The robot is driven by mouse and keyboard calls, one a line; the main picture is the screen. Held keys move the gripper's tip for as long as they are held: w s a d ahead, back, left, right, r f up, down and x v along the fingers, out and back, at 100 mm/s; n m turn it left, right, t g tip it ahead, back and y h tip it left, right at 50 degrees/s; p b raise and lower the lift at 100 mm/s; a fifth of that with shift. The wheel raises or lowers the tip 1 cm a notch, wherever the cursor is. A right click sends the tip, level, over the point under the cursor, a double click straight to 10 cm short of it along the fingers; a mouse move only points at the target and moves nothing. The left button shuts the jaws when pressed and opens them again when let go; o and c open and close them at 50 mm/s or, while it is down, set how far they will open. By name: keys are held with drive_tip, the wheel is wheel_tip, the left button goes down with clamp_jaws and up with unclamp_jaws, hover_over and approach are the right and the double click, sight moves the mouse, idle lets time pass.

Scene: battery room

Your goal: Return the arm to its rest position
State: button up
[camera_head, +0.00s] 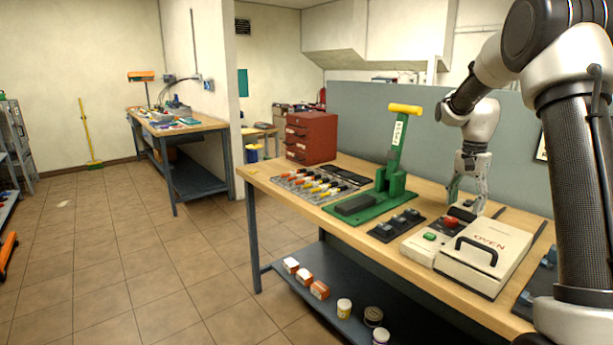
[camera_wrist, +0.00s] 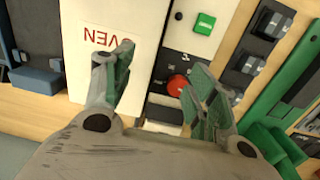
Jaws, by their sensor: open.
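My gripper (camera_head: 466,201) points down over the workbench, just behind the white oven box (camera_head: 486,254). In the wrist view my gripper (camera_wrist: 160,85) is open, its two green-padded fingers spread wide with nothing held between them. The oven (camera_wrist: 110,50) lies below the left finger, and a red button (camera_wrist: 178,85) and a green button (camera_wrist: 204,24) show near the right finger. My arm rises from the right side and reaches over the bench. Whether the fingers touch anything is hard to tell.
A green press (camera_head: 390,160) with a yellow handle stands left of my gripper. A black tray (camera_head: 396,225) lies in front of it. A red drawer cabinet (camera_head: 311,137) stands at the far end of the bench. A grey partition (camera_head: 360,115) runs behind. The floor at left is open.

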drive_tip(key=s+a+r+n+t, duration=0.1)
drive_tip(key=s+a+r+n, duration=0.2)
drive_tip(key=s, duration=0.8)
drive_tip(key=s+a+r+n+t, duration=0.2)
drive_tip(key=s+a+r+n, duration=0.1)
drive_tip(key=s, duration=0.8)
drive_tip(key=s+a+r+n+t, duration=0.2)
drive_tip(key=s+r+n, duration=0.2)
drive_tip(key=s, duration=0.7)
drive_tip(key=shift+s+a+n, duration=0.4)
